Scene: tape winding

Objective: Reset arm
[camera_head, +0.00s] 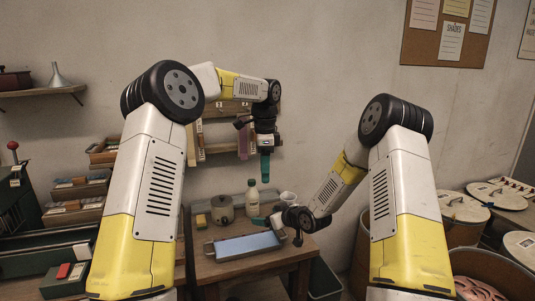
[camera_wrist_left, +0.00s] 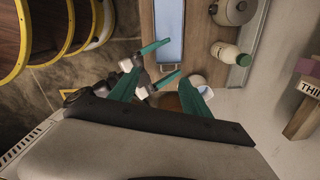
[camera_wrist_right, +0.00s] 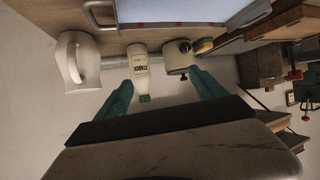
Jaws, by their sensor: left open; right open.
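My left gripper (camera_head: 265,166) hangs in front of the wall above the wooden table (camera_head: 283,259), fingers pointing down, open and empty. In the left wrist view its two green fingers (camera_wrist_left: 160,92) are spread apart. My right gripper (camera_head: 260,221) is lower, just above the table near the right end of the blue-topped tray (camera_head: 243,245), open. In the right wrist view its green fingers (camera_wrist_right: 162,92) are spread with nothing gripped; a white bottle (camera_wrist_right: 139,70) shows beyond and between them. The right gripper also shows below the left one in the left wrist view (camera_wrist_left: 163,63).
On the table stand a grey pot (camera_head: 222,210), the white bottle (camera_head: 252,197) and a white mug (camera_head: 288,199). Shelves with boxes (camera_head: 77,190) are at left. Round-lidded barrels (camera_head: 463,208) stand at right. A corkboard (camera_head: 445,32) hangs on the wall.

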